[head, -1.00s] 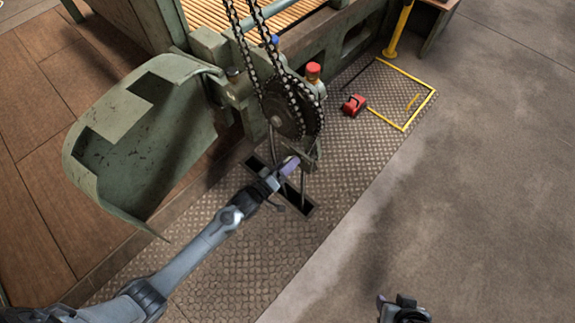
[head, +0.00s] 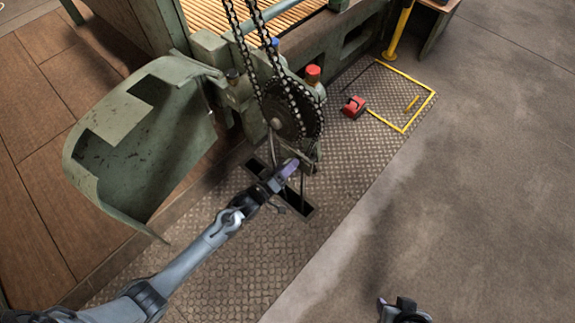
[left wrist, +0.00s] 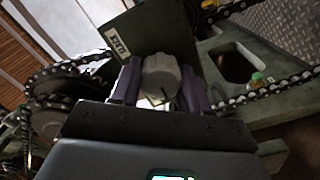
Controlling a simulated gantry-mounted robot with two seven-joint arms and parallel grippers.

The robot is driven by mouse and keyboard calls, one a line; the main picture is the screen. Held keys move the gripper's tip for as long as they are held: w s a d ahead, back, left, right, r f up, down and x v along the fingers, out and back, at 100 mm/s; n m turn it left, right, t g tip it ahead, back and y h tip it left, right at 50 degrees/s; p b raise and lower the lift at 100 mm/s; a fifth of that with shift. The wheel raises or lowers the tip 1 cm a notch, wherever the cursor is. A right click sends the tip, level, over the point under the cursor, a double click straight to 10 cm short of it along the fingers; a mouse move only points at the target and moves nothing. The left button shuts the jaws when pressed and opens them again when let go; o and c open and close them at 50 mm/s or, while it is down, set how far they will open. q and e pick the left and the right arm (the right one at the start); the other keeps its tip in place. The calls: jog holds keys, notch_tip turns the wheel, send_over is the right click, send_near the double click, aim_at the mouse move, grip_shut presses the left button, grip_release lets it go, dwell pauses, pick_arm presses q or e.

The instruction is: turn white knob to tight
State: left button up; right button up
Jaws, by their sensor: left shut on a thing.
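The knob (left wrist: 160,76) shows in the left wrist view as a rounded, greyish-white cap between my two purple-padded fingers. My left gripper (left wrist: 160,88) is shut on it, with a finger on each side. A dark green plate with a small white label stands just behind the knob. In the head view my left gripper (head: 288,170) reaches the lower end of the machine bracket, below the chain sprocket, and hides the knob there. My right gripper (head: 383,303) shows only in part at the bottom edge, and its fingers cannot be made out.
A chain (head: 258,62) runs down to a dark sprocket (head: 291,108) close above my left gripper. A curved green guard (head: 150,140) hangs at left. A floor slot (head: 300,208) lies below. Red and blue caps top the machine; a red pedal (head: 353,106) sits on the tread plate.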

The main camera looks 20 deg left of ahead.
pick_arm(q)
jog(key=m+p, duration=0.2)
jog(key=m, duration=0.1)
jog(key=shift+r, duration=0.2)
jog(key=m+p, duration=0.1)
jog(key=m, duration=0.3)
jog(key=shift+d+m+p, duration=0.1)
jog(key=shift+m+p, duration=0.3)
jog(key=m+p, duration=0.1)
jog(key=m, duration=0.3)
jog(key=shift+m, duration=0.3)
jog(key=m+p, duration=0.1)
jog(key=m, duration=0.3)
jog(key=shift+d, duration=0.1)
jog(key=m, duration=0.5)
jog(key=m+p, duration=0.1)
jog(key=m, duration=0.3)
jog(key=shift+d+m, duration=0.1)
jog(key=shift+m, duration=0.2)
jog(key=m, duration=0.5)
jog(key=shift+f, duration=0.15)
jog(key=shift+f+m+p, duration=0.1)
jog(key=shift+m+p, duration=0.25)
jog(key=shift+m, duration=1.95)
